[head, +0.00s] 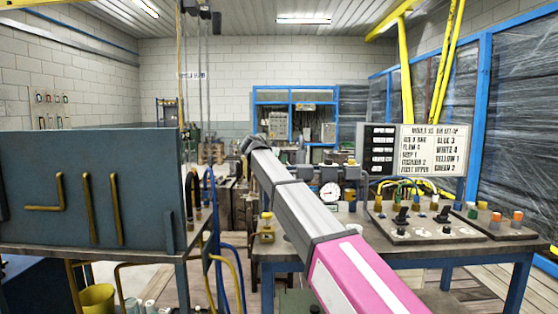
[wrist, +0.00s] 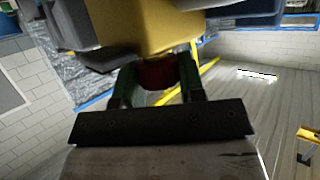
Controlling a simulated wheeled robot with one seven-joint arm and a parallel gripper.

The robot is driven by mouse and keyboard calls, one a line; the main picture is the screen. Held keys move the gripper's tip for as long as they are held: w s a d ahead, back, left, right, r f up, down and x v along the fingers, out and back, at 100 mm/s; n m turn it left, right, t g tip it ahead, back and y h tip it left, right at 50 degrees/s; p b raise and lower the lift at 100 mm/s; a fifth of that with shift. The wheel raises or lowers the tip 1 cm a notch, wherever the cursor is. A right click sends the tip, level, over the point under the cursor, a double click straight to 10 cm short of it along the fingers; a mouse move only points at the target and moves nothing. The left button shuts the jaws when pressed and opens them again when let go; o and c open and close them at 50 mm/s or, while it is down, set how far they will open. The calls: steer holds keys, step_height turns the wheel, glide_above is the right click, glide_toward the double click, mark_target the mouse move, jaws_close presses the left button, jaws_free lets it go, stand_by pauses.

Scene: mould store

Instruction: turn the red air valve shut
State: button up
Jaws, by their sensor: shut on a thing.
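In the wrist view, the red air valve (wrist: 158,73) shows as a small dark-red part below a yellow block (wrist: 150,28). My gripper (wrist: 158,82) has its two green fingers on either side of the red part and is shut on it. How far the valve is turned cannot be told. In the head view, my grey and pink arm reaches forward over the bench. The red valve and my fingertips cannot be made out there; the arm likely covers them.
A round white gauge (head: 330,192) sits on pipework right of my arm. A control panel (head: 425,228) with black levers and a lettered board (head: 433,150) stand on the right bench. A large blue-grey mould block (head: 90,190) stands left, with blue hoses (head: 212,215) beside it.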

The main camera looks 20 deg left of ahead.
steer(key=shift+m+g+h, duration=0.5)
steer(key=shift+m+h, duration=0.1)
steer(key=o, duration=0.9)
steer(key=v, duration=1)
steer(key=shift+s+a, duration=0.15)
steer(key=shift+s, duration=0.25)
